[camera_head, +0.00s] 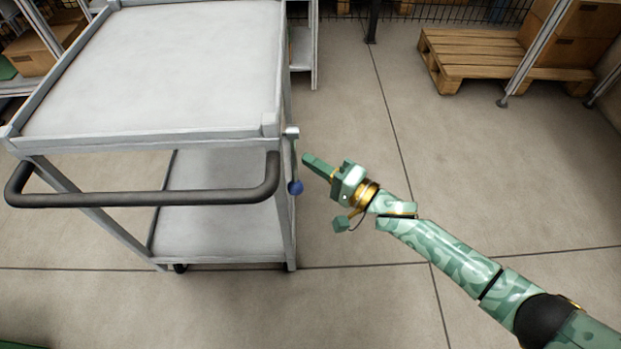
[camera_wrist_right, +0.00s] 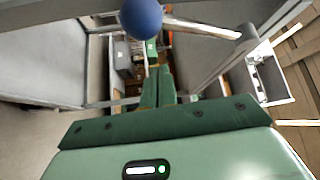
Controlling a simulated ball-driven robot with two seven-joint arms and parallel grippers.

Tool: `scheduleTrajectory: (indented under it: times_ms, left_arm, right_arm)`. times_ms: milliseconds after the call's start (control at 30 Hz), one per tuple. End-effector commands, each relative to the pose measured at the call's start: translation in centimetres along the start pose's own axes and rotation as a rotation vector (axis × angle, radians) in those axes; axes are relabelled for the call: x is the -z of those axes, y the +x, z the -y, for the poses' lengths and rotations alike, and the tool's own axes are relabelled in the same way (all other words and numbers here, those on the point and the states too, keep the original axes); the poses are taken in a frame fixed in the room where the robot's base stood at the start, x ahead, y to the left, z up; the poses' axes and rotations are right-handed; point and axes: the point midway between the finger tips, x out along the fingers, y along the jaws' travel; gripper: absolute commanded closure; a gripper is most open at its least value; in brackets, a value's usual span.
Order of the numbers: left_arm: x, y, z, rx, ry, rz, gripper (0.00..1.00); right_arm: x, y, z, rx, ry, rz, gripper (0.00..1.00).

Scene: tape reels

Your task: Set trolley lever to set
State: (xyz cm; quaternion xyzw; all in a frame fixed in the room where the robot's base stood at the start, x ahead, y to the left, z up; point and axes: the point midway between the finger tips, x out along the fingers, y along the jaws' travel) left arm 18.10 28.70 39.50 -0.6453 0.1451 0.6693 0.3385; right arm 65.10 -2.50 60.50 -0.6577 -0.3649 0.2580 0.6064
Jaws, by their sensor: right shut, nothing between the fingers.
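The grey trolley (camera_head: 160,70) stands at the left in the head view, with a black push handle (camera_head: 150,198) toward me. Its lever (camera_head: 293,155) is on the right front corner, with a blue ball knob (camera_head: 295,187) at the lower end, hanging down. In the right wrist view the blue knob (camera_wrist_right: 141,18) is at the top, with the pale lever rod (camera_wrist_right: 205,28) running right from it. My right gripper (camera_head: 308,160) is shut and empty, just right of the lever with a small gap seen. It also shows in the right wrist view (camera_wrist_right: 157,75). My left gripper is out of view.
The trolley has a lower shelf (camera_head: 210,200). A wooden pallet (camera_head: 470,62) with cardboard boxes (camera_head: 565,30) stands at the back right. A shelf with a cardboard box (camera_head: 35,50) is at the far left. The concrete floor right of the trolley is clear.

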Motion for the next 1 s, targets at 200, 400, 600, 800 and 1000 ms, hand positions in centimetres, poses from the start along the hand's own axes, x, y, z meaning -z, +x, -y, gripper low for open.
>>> scheduleTrajectory:
  times_ms: [200, 400, 600, 800, 1000]
  left_arm:
    - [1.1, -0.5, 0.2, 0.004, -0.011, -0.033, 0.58]
    - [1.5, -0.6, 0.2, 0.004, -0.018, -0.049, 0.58]
    - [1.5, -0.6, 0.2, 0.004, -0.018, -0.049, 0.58]
    - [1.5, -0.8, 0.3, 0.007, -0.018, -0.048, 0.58]
    - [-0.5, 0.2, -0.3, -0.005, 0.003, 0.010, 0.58]
  right_arm:
    - [-2.8, -1.2, -0.4, -0.005, 0.005, 0.002, 1.00]
    - [-3.3, -1.4, -0.2, -0.005, 0.002, 0.001, 1.00]
    - [-3.3, -1.4, -0.2, -0.005, 0.002, 0.001, 1.00]
    - [-3.3, -1.4, 0.0, -0.007, 0.005, 0.001, 1.00]
    - [-3.5, -1.5, 0.3, -0.022, 0.024, 0.001, 1.00]
